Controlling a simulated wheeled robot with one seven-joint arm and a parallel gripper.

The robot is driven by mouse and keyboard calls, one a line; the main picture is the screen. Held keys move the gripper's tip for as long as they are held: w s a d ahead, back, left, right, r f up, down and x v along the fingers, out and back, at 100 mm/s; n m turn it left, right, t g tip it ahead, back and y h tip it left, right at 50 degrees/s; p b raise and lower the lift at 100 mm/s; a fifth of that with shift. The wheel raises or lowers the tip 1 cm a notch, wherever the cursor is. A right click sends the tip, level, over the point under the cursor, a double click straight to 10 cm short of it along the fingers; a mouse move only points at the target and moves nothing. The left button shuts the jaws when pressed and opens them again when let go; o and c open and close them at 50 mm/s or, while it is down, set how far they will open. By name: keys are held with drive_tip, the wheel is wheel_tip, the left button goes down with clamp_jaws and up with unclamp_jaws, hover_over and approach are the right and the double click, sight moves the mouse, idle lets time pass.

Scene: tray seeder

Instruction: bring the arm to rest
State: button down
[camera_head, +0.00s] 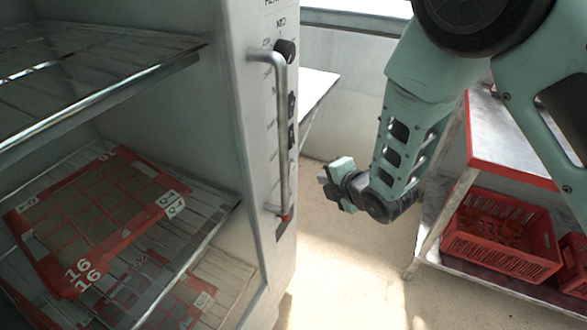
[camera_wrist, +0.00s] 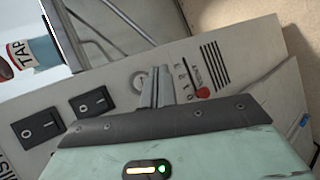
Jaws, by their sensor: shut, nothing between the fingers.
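My gripper (camera_head: 325,182) hangs at the end of my green arm (camera_head: 405,130) in the middle of the head view. It is over open floor, to the right of the grey cabinet's handle and apart from it. In the wrist view its two fingers (camera_wrist: 155,92) are together, with nothing visible between them. Behind the fingers in that view is a pale control panel (camera_wrist: 235,75) with black switches, a small gauge and a red knob. I cannot tell the distance from the fingertips to that panel.
The grey cabinet (camera_head: 262,180) with a metal handle (camera_head: 282,130) stands left; a red tray (camera_head: 100,212) marked 16 lies on its wire shelf (camera_head: 215,205).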

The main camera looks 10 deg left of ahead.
drive_tip(key=shift+d, duration=0.1)
idle(0.4)
drive_tip(key=s+d+r+m+g+h+p, duration=0.3)
drive_tip(key=s+d+r+m, duration=0.3)
drive_tip(key=s+r+m, duration=0.3)
drive_tip(key=s+d+r+m+g+h+p, duration=0.3)
drive_tip(key=s+d+r+m+g+p, duration=0.3)
drive_tip(key=s+r+m, duration=0.4)
drive_tip(key=s+r, duration=0.6)
drive_tip(key=s, duration=0.4)
drive_tip(key=shift+s+r, duration=0.15)
